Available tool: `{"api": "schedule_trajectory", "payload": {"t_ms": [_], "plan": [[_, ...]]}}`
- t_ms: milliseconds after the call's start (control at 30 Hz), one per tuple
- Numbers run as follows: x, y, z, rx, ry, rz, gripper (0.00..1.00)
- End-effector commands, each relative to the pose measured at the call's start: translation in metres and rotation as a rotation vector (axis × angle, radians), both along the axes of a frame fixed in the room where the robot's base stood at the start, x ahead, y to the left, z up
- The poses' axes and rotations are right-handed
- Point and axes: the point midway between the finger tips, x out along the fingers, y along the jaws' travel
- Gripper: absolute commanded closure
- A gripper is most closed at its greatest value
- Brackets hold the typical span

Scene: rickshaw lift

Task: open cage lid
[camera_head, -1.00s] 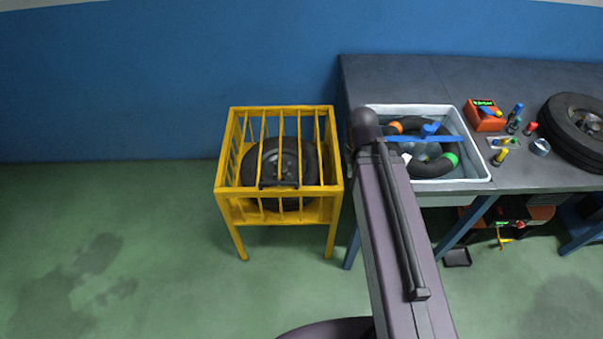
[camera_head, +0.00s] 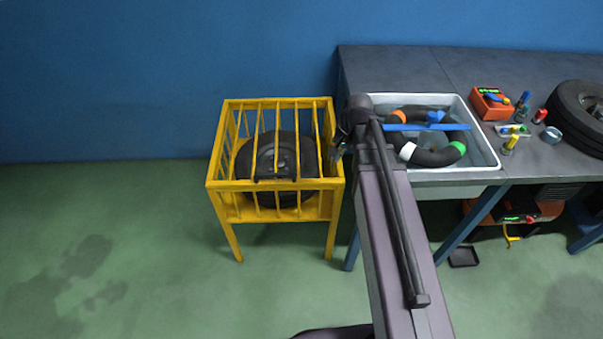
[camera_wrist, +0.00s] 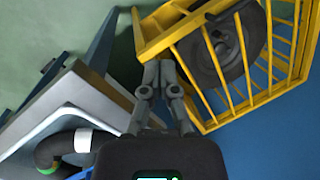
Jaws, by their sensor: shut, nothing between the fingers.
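The yellow cage (camera_head: 222,186) stands on legs on the floor left of the workbench, with its barred lid (camera_head: 276,103) closed over a black wheel (camera_head: 275,157). A dark handle (camera_head: 275,180) sits at the lid's front edge. My gripper (camera_head: 341,145) is just right of the cage, partly hidden behind my arm. In the wrist view my gripper (camera_wrist: 166,66) is shut and empty, near the yellow frame (camera_wrist: 165,42). The wheel (camera_wrist: 221,45) shows behind the bars. I cannot tell whether the fingers touch the frame.
The grey workbench (camera_head: 390,68) is right of the cage. On it are a white basin (camera_head: 488,150) with a black inner tube (camera_head: 432,157), an orange device (camera_head: 490,103), small bottles and a tire (camera_head: 575,115). The green floor (camera_head: 120,240) left of the cage is clear.

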Motion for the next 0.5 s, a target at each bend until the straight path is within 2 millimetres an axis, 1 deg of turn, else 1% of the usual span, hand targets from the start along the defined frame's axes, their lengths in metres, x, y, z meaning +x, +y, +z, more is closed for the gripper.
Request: {"api": "schedule_trajectory", "payload": {"t_ms": [33,500], "plan": [[0.014,0.001,-0.02,0.023,0.012,-0.049,1.0],[0.092,0.018,-0.097,0.231,0.178,-0.513,1.0]]}}
